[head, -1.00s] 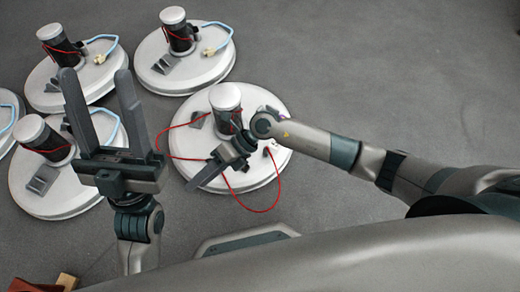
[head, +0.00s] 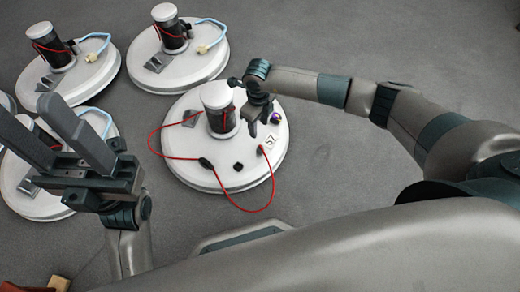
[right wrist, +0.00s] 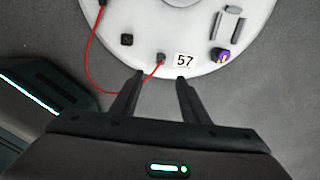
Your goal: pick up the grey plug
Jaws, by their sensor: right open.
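A small grey plug (right wrist: 160,58) at the end of a red cord sits on a round white tank lid (head: 185,172), left of a "57" label (right wrist: 185,60). In the head view the plug (head: 263,150) is small, near the lid's right edge. My right gripper (head: 264,124) is open and points down above that edge. In the right wrist view its fingertips (right wrist: 160,76) are apart, with the plug just beyond the gap between them, not gripped. My left gripper (head: 26,105) is open and empty at the left, its fingers pointing up and left.
A white-capped dark post (head: 219,108) stands on the lid close to my right gripper. A black knob (head: 238,167) and a purple-and-yellow part (right wrist: 223,55) are nearby. Several similar lids fill the upper left. The grey floor at upper right is clear.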

